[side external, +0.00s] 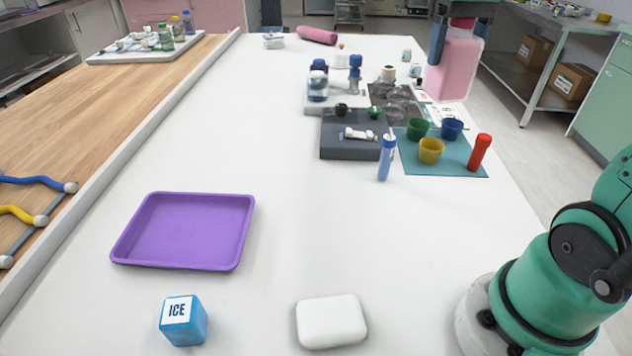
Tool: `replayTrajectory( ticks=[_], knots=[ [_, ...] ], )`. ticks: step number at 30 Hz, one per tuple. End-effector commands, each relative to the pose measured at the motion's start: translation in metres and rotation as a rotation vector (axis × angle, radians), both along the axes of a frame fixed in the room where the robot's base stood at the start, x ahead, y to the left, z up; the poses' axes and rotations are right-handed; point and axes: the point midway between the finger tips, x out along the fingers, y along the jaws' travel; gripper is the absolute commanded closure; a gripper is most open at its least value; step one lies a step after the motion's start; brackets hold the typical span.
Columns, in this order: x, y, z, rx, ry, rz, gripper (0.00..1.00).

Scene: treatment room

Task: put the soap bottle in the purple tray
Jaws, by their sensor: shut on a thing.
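A large pink soap bottle (455,68) shows upright at the top right, in front of the table's far right edge. My gripper (450,35) reaches down from the top edge of the picture and is shut on the upper part of the bottle. Only the lower end of my gripper shows. How high the bottle is above the table is hard to tell. The purple tray (183,231) lies flat and empty at the left of the white table, far from the bottle.
A blue ICE block (183,322) and a white soap-like block (331,322) lie nearest the camera. A grey box (348,150), a blue tube (386,160), and a teal mat (450,165) with cups and a red tube stand right of centre. The table's middle is clear.

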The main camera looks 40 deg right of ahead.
Motion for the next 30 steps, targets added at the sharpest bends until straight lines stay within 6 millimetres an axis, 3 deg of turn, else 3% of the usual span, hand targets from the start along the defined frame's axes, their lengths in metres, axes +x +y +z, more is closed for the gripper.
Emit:
replayTrajectory(
  ticks=[1, 6, 12, 18, 21, 25, 30],
  knots=[
    [0.026, 0.017, -0.004, 0.000, 0.000, 0.112, 1.00],
    [0.095, 0.087, -0.024, 0.000, 0.000, 0.453, 1.00],
    [0.143, 0.190, -0.054, 0.000, 0.000, 0.817, 1.00],
    [0.154, 0.285, -0.083, -0.001, 0.000, 1.103, 1.00],
    [0.151, 0.317, -0.094, -0.001, 0.000, 1.196, 1.00],
    [0.148, 0.340, -0.102, -0.001, 0.000, 1.264, 1.00],
    [0.147, 0.348, -0.126, -0.001, -0.001, 1.288, 1.00]
  ],
)
